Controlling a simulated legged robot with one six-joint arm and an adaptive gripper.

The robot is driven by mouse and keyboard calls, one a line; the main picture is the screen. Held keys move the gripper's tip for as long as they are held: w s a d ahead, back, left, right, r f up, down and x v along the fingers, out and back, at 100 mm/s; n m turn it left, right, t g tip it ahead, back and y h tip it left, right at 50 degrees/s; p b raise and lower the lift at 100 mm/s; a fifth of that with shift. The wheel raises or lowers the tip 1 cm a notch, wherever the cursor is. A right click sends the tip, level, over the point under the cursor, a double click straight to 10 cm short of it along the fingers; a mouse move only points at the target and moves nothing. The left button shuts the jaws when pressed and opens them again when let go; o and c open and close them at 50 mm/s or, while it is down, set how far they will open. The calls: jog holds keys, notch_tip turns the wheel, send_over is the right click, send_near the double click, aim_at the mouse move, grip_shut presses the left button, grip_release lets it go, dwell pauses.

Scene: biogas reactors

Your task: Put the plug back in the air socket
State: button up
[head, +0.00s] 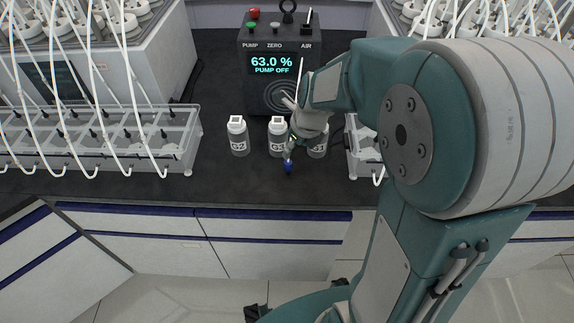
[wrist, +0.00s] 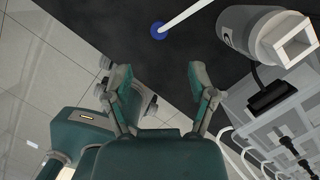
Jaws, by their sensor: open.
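The blue plug (head: 288,166) shows in the head view on or just above the dark bench top, right by my fingertips. In the wrist view the plug (wrist: 158,31) is a blue disc with a white tube running off to the upper right. It lies beyond my gripper (wrist: 160,74), whose two fingers are spread with nothing between them. In the head view my gripper (head: 291,150) points down in front of the bottles, and its fingers are partly hard to make out. The AIR label (head: 306,46) is on the black pump box (head: 243,68); the socket itself is too small to make out clearly.
White-capped bottles (head: 238,136) stand in a row before the box; the right one is partly behind my gripper. A bottle (wrist: 285,38) is close to my right finger in the wrist view. A clear rack (head: 185,150) with several tubes stands left. The front bench strip is clear.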

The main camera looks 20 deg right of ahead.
aim_at(287, 162)
jog(key=x, duration=0.3)
jog(key=shift+d, duration=0.35)
jog(key=shift+w+a+f, duration=0.15)
jog(key=shift+a+f, duration=0.25)
jog(key=shift+f, duration=0.2)
jog(key=x, duration=0.4)
jog(key=shift+w+a+f, duration=0.15)
jog(key=shift+a, duration=0.25)
jog(key=shift+w+d+f, duration=0.1)
jog(key=shift+d+f, duration=0.15)
jog(key=shift+d, duration=0.1)
jog(key=shift+a, duration=0.1)
jog(key=c, duration=0.7)
jog(key=shift+a, duration=0.25)
grip_shut()
